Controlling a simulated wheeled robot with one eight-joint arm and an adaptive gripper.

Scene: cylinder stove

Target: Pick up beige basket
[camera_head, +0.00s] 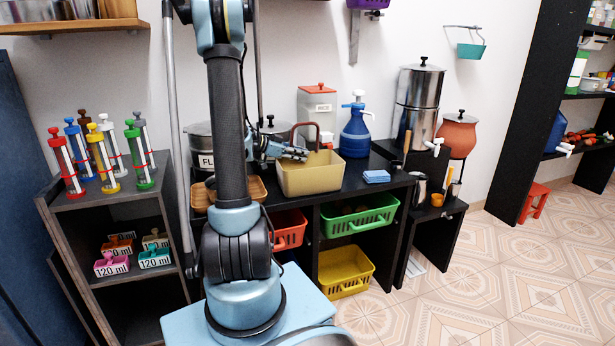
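The beige basket (312,180) stands on the black counter, in the middle of the view, with a brown arched handle (306,125) rising above its rim. My gripper (301,154) reaches in from the left, level with the basket's upper rim and just below the handle's arch. Its fingertips point right, over or beside the basket's back left part. The fingers are small and partly merge with the handle, so I cannot tell whether they are open, shut or touching it. My arm hides part of the counter to the left.
A wooden tray (256,188) lies left of the basket. Behind stand a RICE box (317,108) and a blue pump jug (355,135). A blue sponge (376,177) and a steel cylinder (417,100) stand to the right. Colored crates fill the shelves below.

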